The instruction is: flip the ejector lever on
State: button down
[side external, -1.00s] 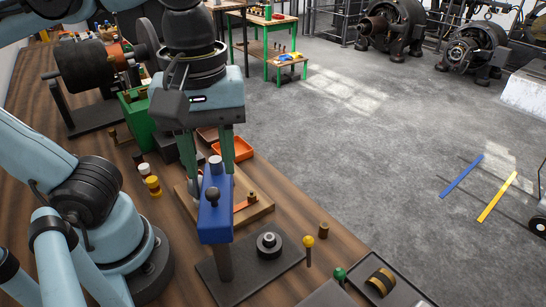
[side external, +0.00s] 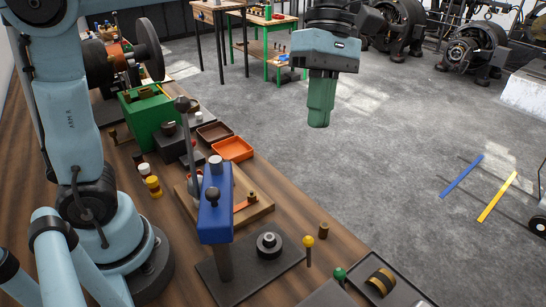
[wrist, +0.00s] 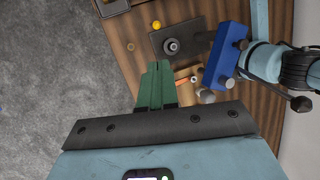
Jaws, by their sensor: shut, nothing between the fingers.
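A lever with a grey rod and dark ball knob (side external: 182,104) stands nearly upright beside the blue press head (side external: 214,222) in the side view. I take it for the ejector lever, but no label is readable. In the wrist view a rod with a dark ball (wrist: 301,104) reaches out to the right from the blue press head (wrist: 226,55). My gripper (side external: 319,122) is shut and empty, raised to the right of the press over the grey floor. It is well apart from the lever. Its green fingers (wrist: 157,66) are together in the wrist view.
An orange tray (side external: 233,149) and a green box (side external: 150,122) sit behind the press on the wooden bench. A dark plate with a round fitting (side external: 269,244) lies in front. Yellow and green knobs stand near the right edge. The air around my gripper is clear.

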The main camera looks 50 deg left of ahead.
jog(key=w+a+f, duration=0.1)
jog(key=w+f, duration=0.2)
jog(key=f, duration=0.7)
jog(key=shift+w+n+h, duration=0.2)
jog(key=shift+n+h, duration=0.1)
jog(key=shift+h, duration=0.1)
jog(key=shift+a, duration=0.1)
send_near(308, 252)
jog(key=w+f, duration=0.1)
jog(key=w+a+f, duration=0.1)
jog(key=f, duration=0.1)
jog(key=w+f, duration=0.1)
jog(key=f, duration=0.1)
jog(key=shift+w+a, duration=0.25)
jog(key=shift+a, duration=0.1)
jog(key=s+d, duration=0.2)
jog(key=s, duration=0.1)
jog(key=shift+s+d+r, duration=0.1)
jog(key=shift+r, duration=0.3)
